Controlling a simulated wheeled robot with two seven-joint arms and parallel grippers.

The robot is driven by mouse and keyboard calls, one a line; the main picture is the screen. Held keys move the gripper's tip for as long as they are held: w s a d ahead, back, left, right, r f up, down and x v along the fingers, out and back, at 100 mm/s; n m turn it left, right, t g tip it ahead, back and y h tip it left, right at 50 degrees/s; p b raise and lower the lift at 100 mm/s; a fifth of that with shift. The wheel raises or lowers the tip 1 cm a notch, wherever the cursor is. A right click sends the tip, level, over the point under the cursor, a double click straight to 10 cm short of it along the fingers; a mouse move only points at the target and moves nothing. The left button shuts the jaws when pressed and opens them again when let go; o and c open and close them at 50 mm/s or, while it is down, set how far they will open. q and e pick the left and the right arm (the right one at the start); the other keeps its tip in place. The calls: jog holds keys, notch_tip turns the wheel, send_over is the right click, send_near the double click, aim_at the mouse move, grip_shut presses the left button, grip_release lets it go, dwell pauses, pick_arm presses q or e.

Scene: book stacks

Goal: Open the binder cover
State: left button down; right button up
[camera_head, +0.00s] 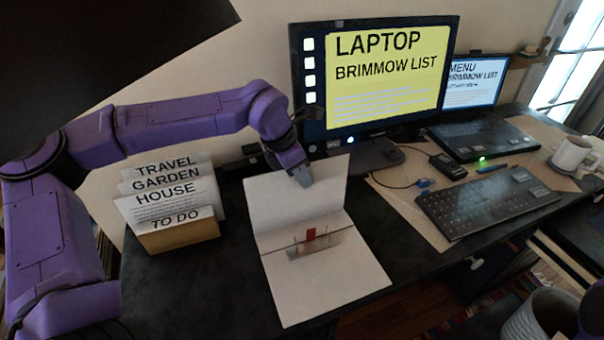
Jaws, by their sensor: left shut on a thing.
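The binder (330,280) lies on the dark desk in the middle of the head view. Its cover (270,208) stands raised and tilted at the back, so the white inside, the metal rings and a small red piece (311,234) at the spine show. My left gripper (303,178) is at the cover's top edge, shut on it. Its fingertips are small and partly hidden by the gripper body. My right gripper is not in view.
A paper holder (180,237) with several labelled sheets stands left of the binder. A monitor (375,75) stands behind it. A keyboard (485,200), a laptop (480,138) and a mug (571,155) are to the right. Some desk is free between holder and binder.

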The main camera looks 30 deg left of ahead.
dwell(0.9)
pick_arm(q)
jog(key=shift+s+d+r+m+t+y, duration=0.15)
jog(key=shift+s+d+r+t+y, duration=0.2)
jog(key=shift+s+d+y, duration=0.2)
jog(key=shift+s+d+r+m+t+y, duration=0.15)
jog(key=shift+s+d+r+t+y, duration=0.2)
jog(key=shift+d, duration=0.3)
jog(key=shift+f, duration=0.15)
jog(key=c, duration=1.3)
grip_release()
jog(key=shift+s, duration=0.1)
jog(key=v, duration=1)
jog(key=shift+s+a+r, duration=0.1)
jog(key=shift+r, duration=0.15)
